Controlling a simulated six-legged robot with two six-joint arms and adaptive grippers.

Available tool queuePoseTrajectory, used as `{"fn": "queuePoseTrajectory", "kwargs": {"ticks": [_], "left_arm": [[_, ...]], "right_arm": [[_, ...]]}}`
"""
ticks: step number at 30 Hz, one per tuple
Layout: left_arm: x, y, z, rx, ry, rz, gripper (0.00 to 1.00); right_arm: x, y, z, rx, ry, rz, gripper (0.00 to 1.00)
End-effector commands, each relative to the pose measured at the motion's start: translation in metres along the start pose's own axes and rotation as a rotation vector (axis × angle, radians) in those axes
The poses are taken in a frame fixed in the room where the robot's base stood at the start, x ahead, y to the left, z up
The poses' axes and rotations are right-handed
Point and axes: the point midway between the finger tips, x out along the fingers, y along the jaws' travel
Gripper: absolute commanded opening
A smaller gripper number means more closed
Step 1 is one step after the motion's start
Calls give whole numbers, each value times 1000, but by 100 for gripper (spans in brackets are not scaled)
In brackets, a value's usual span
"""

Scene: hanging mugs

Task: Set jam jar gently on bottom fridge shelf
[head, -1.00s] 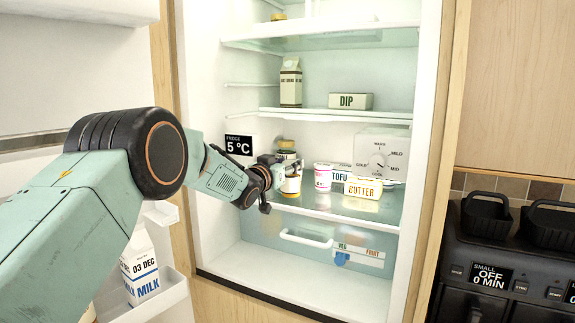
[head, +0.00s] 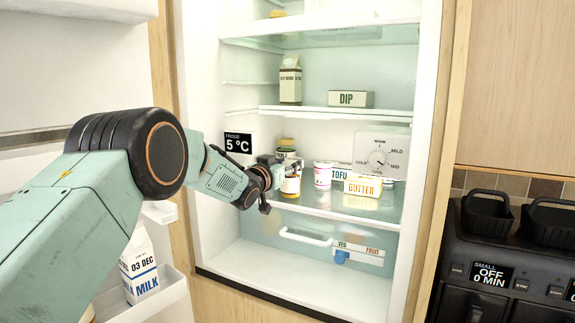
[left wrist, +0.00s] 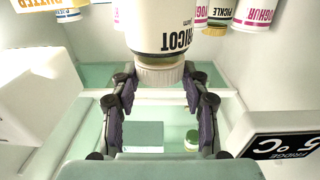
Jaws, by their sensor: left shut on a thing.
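The jam jar (head: 291,186), with a white and orange label, is in my left gripper (head: 276,177) at the left of the lowest glass shelf (head: 320,206). In the left wrist view the jar (left wrist: 170,28), its label partly reading "RICOT", sits between the two dark fingers (left wrist: 160,92), which are shut on it. The jar looks upright in the head view. Its base is close to the shelf; I cannot tell whether it touches. My right gripper is not in view.
A pickle jar (head: 286,147) stands behind the jam jar. A yoghurt pot (head: 322,175), tofu (head: 340,174) and a butter box (head: 363,188) stand to its right. A drawer (head: 306,238) is below. A fridge sign (head: 238,143) is on the left wall.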

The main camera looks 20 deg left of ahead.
Motion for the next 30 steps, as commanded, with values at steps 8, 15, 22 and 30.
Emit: {"fn": "queuePoseTrajectory", "kwargs": {"ticks": [8, 15, 22, 30], "left_arm": [[0, 0, 1, 0, 4, 0, 0], [0, 0, 2, 0, 3, 0, 63], [0, 0, 2, 0, 1, 0, 72], [0, 0, 4, 0, -3, 0, 86]], "right_arm": [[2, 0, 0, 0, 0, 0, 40], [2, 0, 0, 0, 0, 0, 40], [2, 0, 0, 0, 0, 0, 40], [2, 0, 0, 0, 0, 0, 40]]}}
